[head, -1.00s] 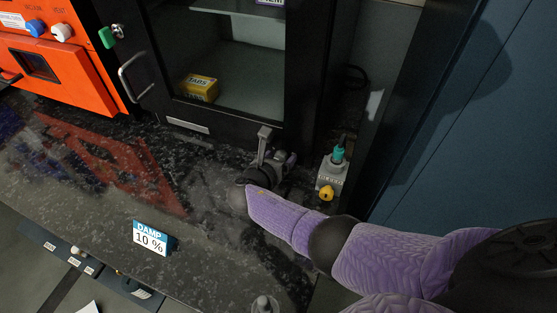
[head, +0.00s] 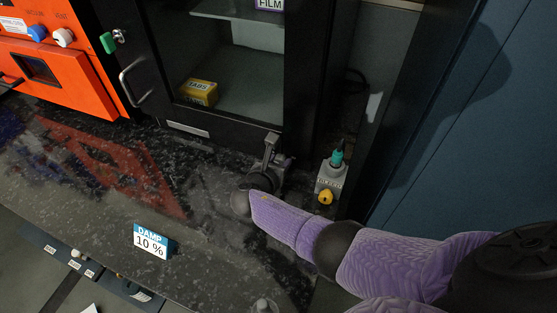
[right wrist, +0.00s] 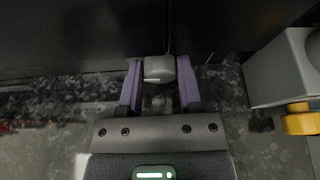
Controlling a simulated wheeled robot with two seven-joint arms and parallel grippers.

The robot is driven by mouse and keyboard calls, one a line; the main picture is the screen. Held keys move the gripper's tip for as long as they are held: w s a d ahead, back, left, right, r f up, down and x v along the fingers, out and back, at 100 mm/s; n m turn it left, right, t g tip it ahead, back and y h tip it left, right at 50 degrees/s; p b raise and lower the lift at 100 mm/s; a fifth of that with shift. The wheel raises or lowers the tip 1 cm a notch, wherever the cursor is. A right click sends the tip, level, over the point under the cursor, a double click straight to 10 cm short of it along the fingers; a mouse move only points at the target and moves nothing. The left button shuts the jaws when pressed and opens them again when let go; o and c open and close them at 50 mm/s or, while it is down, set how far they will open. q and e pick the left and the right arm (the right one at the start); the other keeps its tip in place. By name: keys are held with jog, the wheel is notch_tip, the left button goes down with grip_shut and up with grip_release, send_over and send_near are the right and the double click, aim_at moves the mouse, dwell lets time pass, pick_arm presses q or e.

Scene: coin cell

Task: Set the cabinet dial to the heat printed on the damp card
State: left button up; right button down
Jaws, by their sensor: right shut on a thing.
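The black cabinet (head: 235,135) with a glass front stands at the back. My right gripper (head: 272,158) is at the cabinet's lower front edge. In the right wrist view its purple fingers (right wrist: 160,82) are shut on a light grey rounded knob (right wrist: 159,68), which looks like the cabinet dial. The dial's scale and pointer cannot be read, and the gripper hides the dial in the head view. My left gripper is not in view.
A grey box with a yellow knob (head: 325,197) and a teal plug stands just right of my right gripper. A yellow box (head: 199,92) is inside the cabinet. An orange oven (head: 55,60) stands at the left. The counter between card and cabinet is clear.

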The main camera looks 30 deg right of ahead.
jog(key=shift+m+t+y+p, duration=0.3)
jog(key=shift+m+t+y, duration=0.1)
jog(key=shift+m, duration=0.5)
jog(key=shift+s+m+t+y, duration=0.1)
jog(key=shift+m+t+y, duration=0.2)
jog(key=shift+m, duration=0.3)
jog(key=shift+d+f+m+t, duration=0.15)
jog(key=shift+m+t, duration=0.25)
jog(key=shift+m, duration=0.2)
jog(key=shift+m+t+y+b, duration=0.3)
jog(key=shift+m+y+b, duration=0.1)
jog(key=shift+m+b, duration=0.15)
jog(key=shift+m+t+b, duration=0.3)
jog(key=shift+m+b, duration=0.05)
jog(key=shift+m, duration=0.1)
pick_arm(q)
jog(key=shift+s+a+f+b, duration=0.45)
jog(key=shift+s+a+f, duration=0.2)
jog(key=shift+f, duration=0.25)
pick_arm(e)
jog(key=shift+s+m+t, duration=0.1)
jog(key=shift+m+t, duration=0.2)
jog(key=shift+m, duration=0.3)
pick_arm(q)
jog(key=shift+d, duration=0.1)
